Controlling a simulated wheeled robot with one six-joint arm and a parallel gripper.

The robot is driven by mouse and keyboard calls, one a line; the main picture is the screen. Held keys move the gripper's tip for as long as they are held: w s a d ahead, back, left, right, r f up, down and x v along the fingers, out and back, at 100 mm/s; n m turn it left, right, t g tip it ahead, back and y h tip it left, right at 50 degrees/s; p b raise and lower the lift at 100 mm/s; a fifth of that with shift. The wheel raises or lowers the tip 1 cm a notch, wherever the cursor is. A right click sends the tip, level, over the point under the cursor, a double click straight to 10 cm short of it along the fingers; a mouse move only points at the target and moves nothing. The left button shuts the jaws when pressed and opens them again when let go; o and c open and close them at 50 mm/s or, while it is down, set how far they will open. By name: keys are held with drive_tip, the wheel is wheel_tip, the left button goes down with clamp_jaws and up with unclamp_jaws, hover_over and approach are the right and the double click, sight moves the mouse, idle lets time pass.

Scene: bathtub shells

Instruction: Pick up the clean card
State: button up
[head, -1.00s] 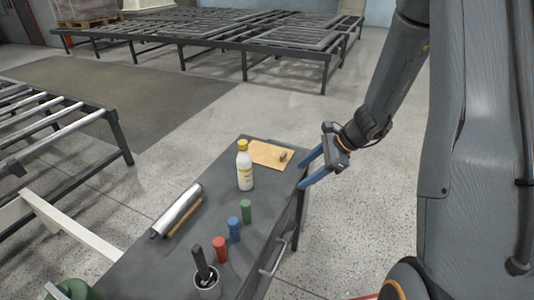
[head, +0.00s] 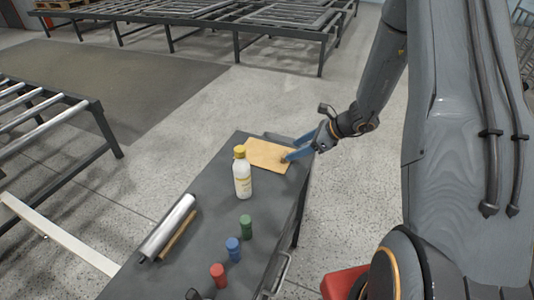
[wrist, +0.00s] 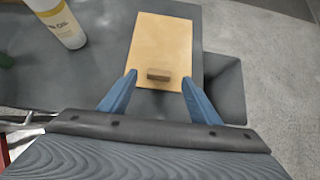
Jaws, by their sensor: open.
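The clean card (head: 265,154) is a flat tan sheet lying on the far end of the dark table (head: 205,215). A small brown block (wrist: 158,75) sits on the card near its edge closest to me; the card also shows in the wrist view (wrist: 160,40). My gripper (head: 290,150) is open, with its blue fingers over the near end of the card. In the wrist view my gripper (wrist: 159,80) has one finger on each side of the block, with nothing held. I cannot tell whether the fingertips touch the card.
A white bottle with a yellow cap (head: 243,178) stands just left of the card. Green (head: 246,225), blue (head: 233,249) and red (head: 218,275) cylinders stand nearer me. A silver roll (head: 168,228) lies at the table's left. A dark open bin (wrist: 224,85) adjoins the right edge.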

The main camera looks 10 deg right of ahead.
sight(285, 154)
drive_tip(key=shift+p+x, duration=0.8)
drive_tip(key=shift+x, duration=1.65)
drive_tip(key=c, duration=1.2)
drive_tip(key=shift+o, duration=0.2)
